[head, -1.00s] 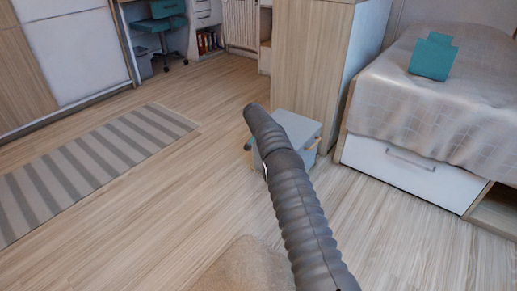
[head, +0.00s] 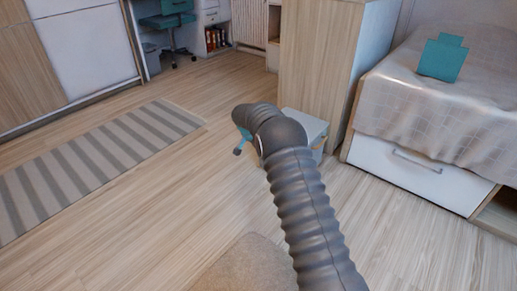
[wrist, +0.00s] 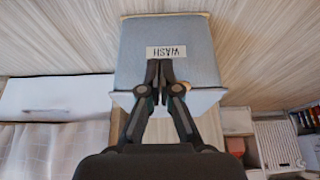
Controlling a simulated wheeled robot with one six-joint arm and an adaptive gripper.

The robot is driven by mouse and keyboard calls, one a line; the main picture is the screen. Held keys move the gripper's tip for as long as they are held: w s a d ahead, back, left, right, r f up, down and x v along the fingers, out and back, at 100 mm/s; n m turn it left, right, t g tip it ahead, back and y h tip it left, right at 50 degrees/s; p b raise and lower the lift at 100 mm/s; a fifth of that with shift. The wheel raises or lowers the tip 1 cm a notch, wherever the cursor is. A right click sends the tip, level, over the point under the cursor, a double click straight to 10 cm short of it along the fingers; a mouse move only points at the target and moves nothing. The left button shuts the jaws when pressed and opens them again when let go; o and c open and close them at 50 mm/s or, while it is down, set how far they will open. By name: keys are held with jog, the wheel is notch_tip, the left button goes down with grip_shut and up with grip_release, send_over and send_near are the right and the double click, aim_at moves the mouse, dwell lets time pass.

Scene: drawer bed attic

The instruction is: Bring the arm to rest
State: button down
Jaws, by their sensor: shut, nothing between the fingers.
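My gripper (wrist: 159,72) is shut and empty in the wrist view, its dark fingertips together in front of a pale blue-grey box (wrist: 190,30). The box has a white label (wrist: 166,52) reading WASH, which appears upside down. I cannot tell if the fingertips touch the box. In the head view my sleeved arm reaches up from the lower right and bends left at its far end. The box (head: 308,124) stands on the floor behind it, partly hidden.
A bed with a white drawer (head: 415,175) is at the right, with a teal object (head: 441,58) on its blanket. A wooden cabinet (head: 315,60) stands behind the box. A striped rug (head: 95,160) lies on the left. A desk chair (head: 167,22) is at the back. The middle floor is clear.

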jog(key=shift+s+a, duration=0.1)
jog(key=shift+s, duration=0.1)
jog(key=s+f+n+g, duration=0.25)
jog(key=s+n, duration=0.35)
jog(key=s, duration=0.4)
jog(key=s+d+r+t+y+p, duration=0.1)
jog(key=s+d+r+p, duration=0.1)
jog(key=s+r, duration=1.1)
jog(key=s+d+r+n+t+y+p, duration=0.1)
jog(key=s+d+r, duration=0.4)
jog(key=s+r, duration=0.8)
jog(key=s+d+r+n+t+y+p, duration=0.1)
jog(key=s+d+r+p, duration=0.3)
jog(key=s+r, duration=0.9)
jog(key=s+t+p, duration=0.1)
jog(key=s, duration=0.4)
jog(key=shift+d, duration=0.15)
